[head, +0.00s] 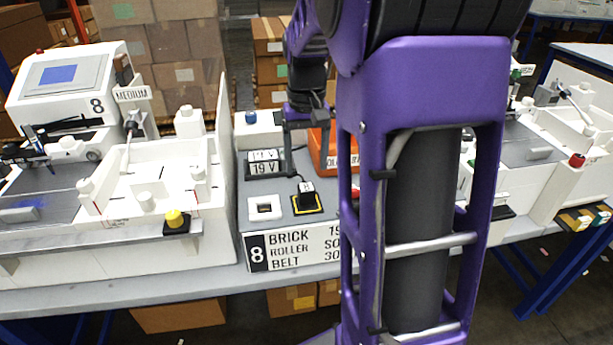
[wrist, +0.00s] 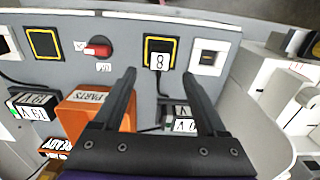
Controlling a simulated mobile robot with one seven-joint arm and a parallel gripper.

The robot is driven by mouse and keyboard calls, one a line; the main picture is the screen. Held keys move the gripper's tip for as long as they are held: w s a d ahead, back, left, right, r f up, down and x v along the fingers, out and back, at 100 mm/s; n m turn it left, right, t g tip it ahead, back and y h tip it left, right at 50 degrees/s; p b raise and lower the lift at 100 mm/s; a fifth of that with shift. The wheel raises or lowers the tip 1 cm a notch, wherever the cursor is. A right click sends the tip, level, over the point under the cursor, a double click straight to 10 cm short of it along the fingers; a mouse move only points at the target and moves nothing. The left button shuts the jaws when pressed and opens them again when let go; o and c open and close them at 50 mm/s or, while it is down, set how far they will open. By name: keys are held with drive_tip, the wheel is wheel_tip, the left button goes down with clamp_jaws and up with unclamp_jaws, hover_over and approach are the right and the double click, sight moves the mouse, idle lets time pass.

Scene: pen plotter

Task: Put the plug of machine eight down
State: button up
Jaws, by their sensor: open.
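The plug of machine eight, a small white block marked 8 (head: 306,187), sits on a black pad with a yellow outline (head: 309,204). In the wrist view the plug (wrist: 159,61) lies over the lower part of the pad (wrist: 160,43), with a dark cable running from it. My gripper (head: 305,150) is open above and behind the pad. In the wrist view its two fingers (wrist: 160,76) are apart, with the plug beyond and between their tips, and nothing held. A white socket with a dark opening (head: 264,207) is beside the pad and also shows in the wrist view (wrist: 208,58).
A 19 V adapter (head: 264,165) and an orange parts bin (wrist: 98,108) stand behind the pad. A red switch (wrist: 97,47) and a second yellow-outlined pad (wrist: 44,43) share the panel. The white machine 8 (head: 70,85) stands at left. My arm hides the panel's right part in the head view.

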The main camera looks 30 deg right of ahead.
sight(306, 187)
drive_tip(key=shift+r, duration=2.2)
drive_tip(key=shift+a, duration=0.1)
